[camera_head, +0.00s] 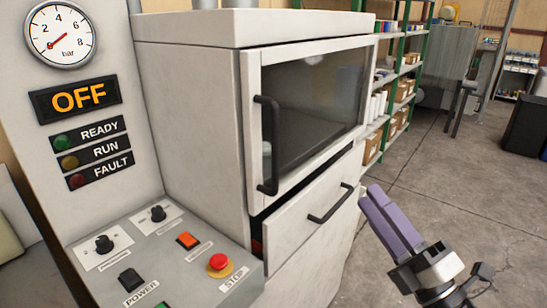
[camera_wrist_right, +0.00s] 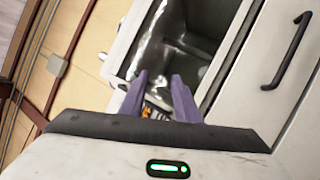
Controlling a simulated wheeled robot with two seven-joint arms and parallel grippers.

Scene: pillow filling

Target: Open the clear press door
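The clear press door (camera_head: 312,98) is a dark see-through pane in a white frame on the front of the white press. It looks shut. Its upright black handle (camera_head: 267,145) is on the left side of the frame. My right gripper (camera_head: 372,192), with purple fingers, is to the right of the press front, apart from the door and its handle. In the right wrist view its fingers (camera_wrist_right: 159,80) are spread with no handle between them. A glossy pane or opening (camera_wrist_right: 175,45) of the press lies beyond them; I cannot tell which. My left gripper is not in view.
A white drawer (camera_head: 305,220) with a black handle (camera_head: 330,204) is below the door. A control panel (camera_head: 195,260) with knobs and a red stop button (camera_head: 219,262) juts out at the lower left.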

